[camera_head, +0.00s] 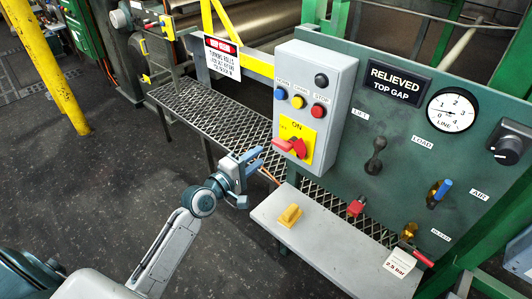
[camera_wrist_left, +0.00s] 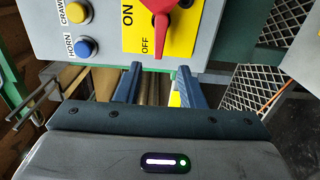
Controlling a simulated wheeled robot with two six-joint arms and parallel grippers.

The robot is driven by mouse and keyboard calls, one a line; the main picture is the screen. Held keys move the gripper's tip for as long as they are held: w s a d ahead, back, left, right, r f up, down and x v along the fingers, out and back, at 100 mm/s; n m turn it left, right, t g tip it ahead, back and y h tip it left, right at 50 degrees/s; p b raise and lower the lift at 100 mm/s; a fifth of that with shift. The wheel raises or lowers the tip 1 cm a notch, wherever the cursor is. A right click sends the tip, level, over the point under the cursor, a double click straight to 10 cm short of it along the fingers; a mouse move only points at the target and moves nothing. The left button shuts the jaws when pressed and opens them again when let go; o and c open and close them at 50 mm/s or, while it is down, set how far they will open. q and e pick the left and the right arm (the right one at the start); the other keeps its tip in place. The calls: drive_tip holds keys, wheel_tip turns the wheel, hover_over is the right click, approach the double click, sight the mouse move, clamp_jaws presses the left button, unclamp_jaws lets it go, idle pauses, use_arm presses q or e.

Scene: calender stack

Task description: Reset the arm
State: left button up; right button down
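My left gripper (camera_head: 256,170) is in front of the grey control box, below and left of its red rotary switch (camera_head: 291,147). In the left wrist view its two blue fingers (camera_wrist_left: 159,84) stand apart with nothing between them, so it is open and empty. The red switch sits on a yellow ON/OFF plate (camera_head: 300,132); it also shows at the top of the wrist view (camera_wrist_left: 162,20), beyond the fingertips and apart from them. My right arm and gripper are not in view.
The control box (camera_head: 338,75) carries several buttons. A grey shelf (camera_head: 330,245) with a yellow block (camera_head: 290,215) stands right of my gripper. A green panel (camera_head: 400,120) with levers and a gauge (camera_head: 452,112) rises behind. A mesh walkway (camera_head: 205,108) lies behind; floor at left is clear.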

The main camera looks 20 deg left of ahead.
use_arm(q)
drive_tip(key=shift+s+a, duration=0.15)
drive_tip(key=shift+s, duration=0.4)
drive_tip(key=s+a+f+m+g+y+b, duration=0.1)
drive_tip(key=s+a+f+m+g+y, duration=0.15)
drive_tip(key=f, duration=1.15)
drive_tip(key=s+a+f+m+g+y+b, duration=0.15)
drive_tip(key=s+f, duration=0.25)
drive_tip(key=f, duration=0.9)
drive_tip(key=s+a+f+m+g+y, duration=0.1)
drive_tip(key=s+a+f+g+y, duration=0.15)
drive_tip(key=f, duration=1.15)
drive_tip(key=s+f+m+g, duration=0.3)
drive_tip(key=s+f, duration=0.6)
drive_tip(key=s, duration=0.4)
drive_tip(key=s+d+f+m+g+b, duration=0.1)
drive_tip(key=s+f+m+g, duration=0.2)
drive_tip(key=s+f, duration=0.6)
drive_tip(key=s+f+m+g+b, duration=0.1)
drive_tip(key=s+f+m+g, duration=0.2)
drive_tip(key=s+f, duration=0.6)
drive_tip(key=s, duration=0.9)
drive_tip(key=shift+s+d+f+m, duration=0.2)
drive_tip(key=shift+s+f+m, duration=0.05)
drive_tip(key=shift+s+m, duration=0.05)
drive_tip(key=shift+y, duration=0.25)
